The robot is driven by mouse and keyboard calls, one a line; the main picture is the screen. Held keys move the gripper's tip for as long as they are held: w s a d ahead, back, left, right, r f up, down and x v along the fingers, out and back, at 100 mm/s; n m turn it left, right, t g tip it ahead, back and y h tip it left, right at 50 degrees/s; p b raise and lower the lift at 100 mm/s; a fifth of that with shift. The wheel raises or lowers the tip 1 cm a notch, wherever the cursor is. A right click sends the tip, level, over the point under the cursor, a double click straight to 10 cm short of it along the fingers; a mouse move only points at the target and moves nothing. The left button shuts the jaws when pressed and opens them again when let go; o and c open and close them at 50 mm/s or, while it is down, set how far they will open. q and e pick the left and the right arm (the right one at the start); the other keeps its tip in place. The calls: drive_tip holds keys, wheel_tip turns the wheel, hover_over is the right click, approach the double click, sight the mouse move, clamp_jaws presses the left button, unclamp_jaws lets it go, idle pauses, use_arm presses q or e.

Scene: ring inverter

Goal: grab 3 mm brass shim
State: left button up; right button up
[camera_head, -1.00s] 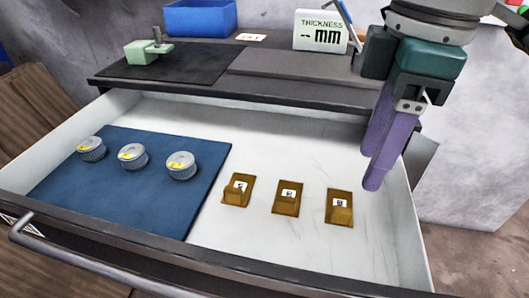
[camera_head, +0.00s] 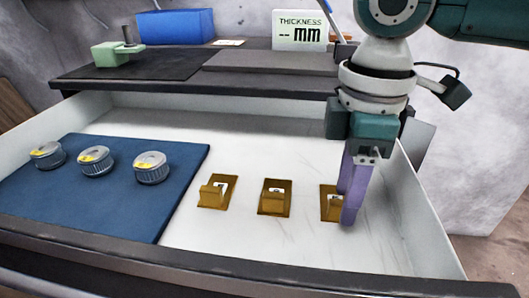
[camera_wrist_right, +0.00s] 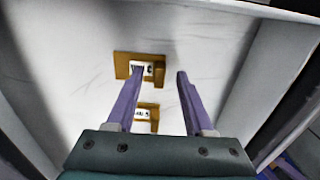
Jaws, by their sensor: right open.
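Three small brass shims with raised tabs and white labels lie in a row on the drawer floor in the head view: a left one (camera_head: 214,197), a middle one (camera_head: 274,204) and a right one (camera_head: 329,212). The label numbers are too small to read. My right gripper (camera_head: 346,205) points down at the right shim and hides part of it. One fingertip overlaps the label of a shim (camera_wrist_right: 123,63), and another shim (camera_wrist_right: 147,126) shows closer to the palm. My left gripper is out of view.
The open drawer holds a blue mat (camera_head: 120,210) with three grey knurled cylinders (camera_head: 152,168) on the left. Behind it, the bench top carries a thickness display (camera_head: 299,30), a blue bin (camera_head: 176,26) and a green block fixture (camera_head: 117,53). The drawer's right wall is close to my right gripper.

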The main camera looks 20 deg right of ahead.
drive_tip(key=shift+f, duration=0.35)
clamp_jaws()
idle(1.2)
